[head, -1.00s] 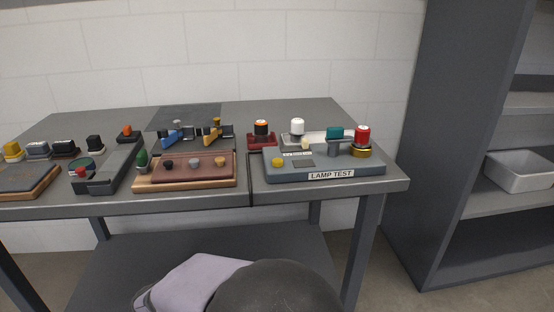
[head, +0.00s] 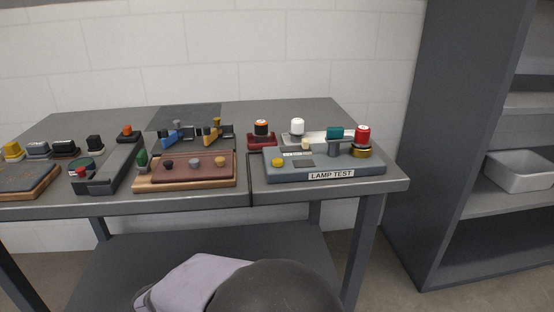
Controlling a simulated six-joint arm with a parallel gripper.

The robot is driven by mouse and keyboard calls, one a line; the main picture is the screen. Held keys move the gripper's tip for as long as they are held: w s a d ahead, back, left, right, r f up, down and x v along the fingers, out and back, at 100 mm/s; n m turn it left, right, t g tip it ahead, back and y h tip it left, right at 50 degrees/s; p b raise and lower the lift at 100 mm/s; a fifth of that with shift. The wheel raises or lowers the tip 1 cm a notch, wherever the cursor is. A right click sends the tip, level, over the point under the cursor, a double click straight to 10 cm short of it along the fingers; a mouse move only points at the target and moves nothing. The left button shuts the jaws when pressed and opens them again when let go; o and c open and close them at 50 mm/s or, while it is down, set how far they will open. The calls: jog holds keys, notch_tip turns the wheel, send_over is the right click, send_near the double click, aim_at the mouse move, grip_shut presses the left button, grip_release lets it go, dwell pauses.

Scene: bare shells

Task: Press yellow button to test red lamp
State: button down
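The grey lamp test panel (head: 350,170), with a white label reading LAMP TEST (head: 331,175), lies on the right part of the table. A yellow button (head: 278,162) sits at the panel's left end. A red lamp (head: 362,134) on a gold base (head: 361,152) stands at the panel's back right. A teal-topped knob (head: 335,133) stands just left of it. I cannot tell whether the red lamp is lit. My gripper is not in view. Rounded parts at the bottom edge seem to be my own arm, well in front of the table.
A white-topped lamp (head: 297,127) and an orange-and-black one (head: 261,128) stand behind the panel. A maroon board (head: 200,172) with small knobs lies to its left. Several other controls fill the table's left side. A grey shelf (head: 417,150) stands at right, holding a white bin (head: 520,170).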

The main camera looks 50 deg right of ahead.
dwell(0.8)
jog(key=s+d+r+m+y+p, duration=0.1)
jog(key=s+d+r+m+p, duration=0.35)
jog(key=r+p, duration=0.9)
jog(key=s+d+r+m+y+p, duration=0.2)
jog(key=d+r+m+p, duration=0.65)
jog(key=p, duration=0.75)
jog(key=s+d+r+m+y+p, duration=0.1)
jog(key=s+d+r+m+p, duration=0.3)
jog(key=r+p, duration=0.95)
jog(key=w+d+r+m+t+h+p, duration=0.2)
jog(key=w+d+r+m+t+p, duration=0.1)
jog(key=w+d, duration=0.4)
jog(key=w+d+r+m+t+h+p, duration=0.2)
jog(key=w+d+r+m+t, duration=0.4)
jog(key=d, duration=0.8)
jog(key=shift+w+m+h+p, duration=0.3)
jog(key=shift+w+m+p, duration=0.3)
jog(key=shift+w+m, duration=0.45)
